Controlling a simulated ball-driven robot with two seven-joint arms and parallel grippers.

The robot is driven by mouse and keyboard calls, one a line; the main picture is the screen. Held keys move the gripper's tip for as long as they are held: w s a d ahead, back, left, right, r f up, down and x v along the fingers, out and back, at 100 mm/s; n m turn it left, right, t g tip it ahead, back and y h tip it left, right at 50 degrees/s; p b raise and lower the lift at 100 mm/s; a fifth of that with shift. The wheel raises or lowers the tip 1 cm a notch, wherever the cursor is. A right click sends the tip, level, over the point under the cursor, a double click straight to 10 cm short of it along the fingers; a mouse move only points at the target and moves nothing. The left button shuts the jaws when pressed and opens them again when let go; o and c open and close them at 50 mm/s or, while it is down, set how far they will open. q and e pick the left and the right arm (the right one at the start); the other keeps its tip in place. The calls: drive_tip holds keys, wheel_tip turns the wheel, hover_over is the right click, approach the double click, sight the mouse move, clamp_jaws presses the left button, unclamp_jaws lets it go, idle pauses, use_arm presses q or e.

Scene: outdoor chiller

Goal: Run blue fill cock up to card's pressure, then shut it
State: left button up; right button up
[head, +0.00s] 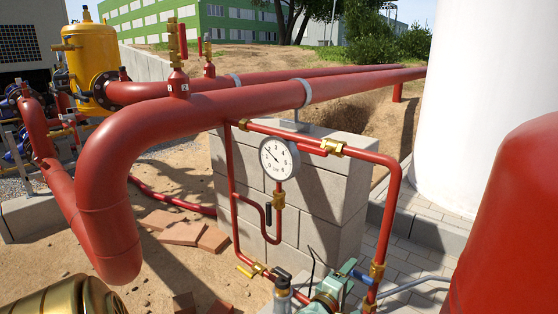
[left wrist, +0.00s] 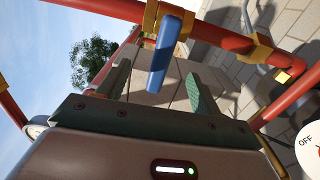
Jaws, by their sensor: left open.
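The blue lever of the fill cock (left wrist: 164,55) hangs from a brass valve body on a red pipe. In the head view the blue lever (head: 362,277) is at the bottom, right of centre. My left gripper (head: 348,284) is there too, its green fingers close to the lever. In the left wrist view my left gripper (left wrist: 158,72) is open, with the lever showing between its two fingers; I cannot tell if they touch. The round white pressure gauge (head: 279,159) faces me; its dark needle points up-left, near the low numbers. No card shows. My right gripper is out of view.
A thick red pipe (head: 205,105) crosses above, before a grey block wall (head: 330,205). A second brass valve with a yellow lever (head: 252,270) sits left of my gripper. A red vessel (head: 510,235) bounds the right. A white disc marked OFF (left wrist: 309,148) shows in the wrist view.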

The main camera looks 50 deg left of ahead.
use_arm(q)
drive_tip(key=shift+s+r, duration=0.1)
drive_tip(key=shift+s, duration=0.15)
drive_tip(key=p+v, duration=0.2)
drive_tip(key=v, duration=0.4)
drive_tip(key=shift+s+p, duration=0.2)
drive_tip(key=shift+p, duration=0.2)
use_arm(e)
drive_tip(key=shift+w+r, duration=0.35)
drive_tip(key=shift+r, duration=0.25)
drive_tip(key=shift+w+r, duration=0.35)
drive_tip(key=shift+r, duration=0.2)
use_arm(q)
drive_tip(key=shift+d, duration=0.15)
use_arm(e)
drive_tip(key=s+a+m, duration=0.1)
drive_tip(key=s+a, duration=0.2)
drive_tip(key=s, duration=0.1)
use_arm(q)
drive_tip(key=p+v, duration=0.4)
drive_tip(key=v, duration=1.2)
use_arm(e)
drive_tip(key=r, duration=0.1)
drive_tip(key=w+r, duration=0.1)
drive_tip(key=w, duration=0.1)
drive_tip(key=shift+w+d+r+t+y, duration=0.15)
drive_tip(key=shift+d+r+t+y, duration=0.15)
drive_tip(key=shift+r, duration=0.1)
